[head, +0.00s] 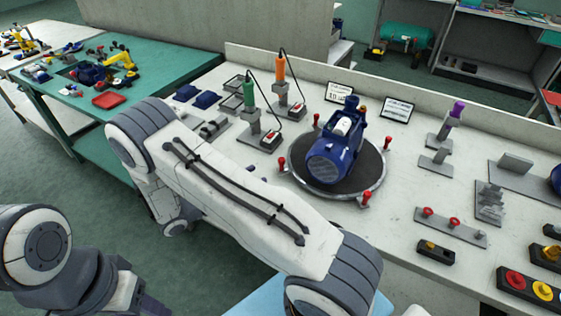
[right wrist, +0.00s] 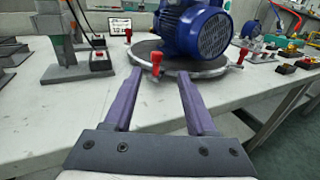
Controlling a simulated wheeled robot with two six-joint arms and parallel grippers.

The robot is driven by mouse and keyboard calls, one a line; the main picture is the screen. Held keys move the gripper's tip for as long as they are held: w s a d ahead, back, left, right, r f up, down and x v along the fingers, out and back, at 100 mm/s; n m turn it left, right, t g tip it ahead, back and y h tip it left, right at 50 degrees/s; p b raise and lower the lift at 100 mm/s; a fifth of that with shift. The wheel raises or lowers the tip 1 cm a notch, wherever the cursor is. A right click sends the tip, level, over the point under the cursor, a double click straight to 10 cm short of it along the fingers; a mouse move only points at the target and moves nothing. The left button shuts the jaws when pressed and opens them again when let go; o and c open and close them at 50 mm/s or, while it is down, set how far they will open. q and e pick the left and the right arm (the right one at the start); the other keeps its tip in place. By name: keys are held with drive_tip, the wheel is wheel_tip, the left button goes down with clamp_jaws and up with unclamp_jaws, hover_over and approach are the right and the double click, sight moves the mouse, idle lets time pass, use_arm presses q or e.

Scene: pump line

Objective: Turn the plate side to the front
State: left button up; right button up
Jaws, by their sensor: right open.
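A blue pump (head: 335,155) with a round grille end sits on a dark round turntable (head: 371,180) with a metal rim and several upright red-topped pegs. The grille faces front-left in the head view. A pale part shows on top; I cannot make out a plate. In the right wrist view the pump (right wrist: 197,30) stands beyond my fingers. My right gripper (right wrist: 159,74) is open, with a red peg (right wrist: 157,60) showing between its purple fingertips, at the near rim. In the head view my arm mostly hides this gripper. My left gripper is not in view.
Green (head: 249,95) and orange (head: 280,70) tools on stands are left of the turntable. Two small signs (head: 397,109) stand behind it. Right are a purple-topped stand (head: 455,112), a red-knobbed strip (head: 450,227) and a button box (head: 540,290).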

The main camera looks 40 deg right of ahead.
sight(279, 162)
drive_tip(key=shift+w+d+f, duration=0.15)
drive_tip(key=shift+d+f, duration=0.05)
drive_tip(key=shift+d, duration=0.45)
drive_tip(key=d+p, duration=0.2)
drive_tip(key=d, duration=0.7)
drive_tip(key=shift+d, duration=0.25)
clamp_jaws()
idle(0.5)
